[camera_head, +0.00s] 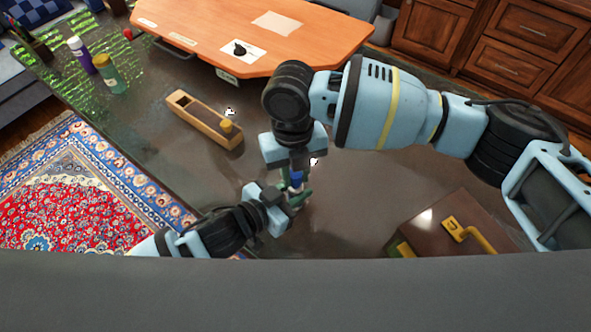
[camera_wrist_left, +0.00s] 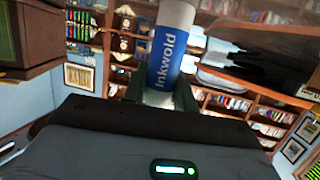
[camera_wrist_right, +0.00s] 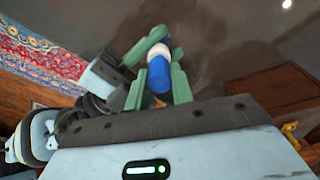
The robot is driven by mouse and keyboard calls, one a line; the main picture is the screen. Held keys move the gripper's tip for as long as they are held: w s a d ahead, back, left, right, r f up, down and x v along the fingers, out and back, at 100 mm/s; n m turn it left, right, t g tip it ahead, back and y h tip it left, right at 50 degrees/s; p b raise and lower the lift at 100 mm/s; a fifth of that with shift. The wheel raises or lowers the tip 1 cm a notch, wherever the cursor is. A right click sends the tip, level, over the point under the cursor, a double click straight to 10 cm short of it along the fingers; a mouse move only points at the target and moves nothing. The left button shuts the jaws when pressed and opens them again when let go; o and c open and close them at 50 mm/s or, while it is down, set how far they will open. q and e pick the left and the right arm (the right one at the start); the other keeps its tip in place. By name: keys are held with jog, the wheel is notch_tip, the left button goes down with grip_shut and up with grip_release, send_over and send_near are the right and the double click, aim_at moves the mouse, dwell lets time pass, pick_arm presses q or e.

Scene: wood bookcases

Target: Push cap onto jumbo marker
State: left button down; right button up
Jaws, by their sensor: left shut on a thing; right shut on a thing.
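The jumbo marker (camera_wrist_left: 168,55) has a blue label reading "Inkwold" and a white part above it in the left wrist view. My left gripper (camera_head: 297,200) is shut on it, with green fingers on either side. In the head view my right gripper (camera_head: 290,172) is directly above, pointing down and shut on a dark blue piece that looks like the cap (camera_head: 296,179). The blue cap also shows between the right fingers in the right wrist view (camera_wrist_right: 160,78), in line with a white part beyond it. I cannot tell whether cap and marker touch or how far they overlap.
A wooden box (camera_head: 195,117) with a yellow knob lies on the dark table (camera_head: 365,190). Purple (camera_head: 79,52) and green (camera_head: 108,72) bottles stand at the left. An orange board (camera_head: 320,35) is at the back. A brown case with a yellow handle (camera_head: 470,233) is at the right front.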

jog(key=shift+f, duration=0.6)
jog(key=o, duration=1)
jog(key=shift+o, duration=0.2)
notch_tip(320, 180, up, 12)
jog(key=w, duration=0.1)
jog(key=shift+w+a, duration=0.2)
jog(key=shift+a, duration=0.05)
jog(key=shift+f, duration=0.1)
pick_arm(q)
jog(key=c, duration=1)
grip_release()
jog(key=shift+c, duration=0.2)
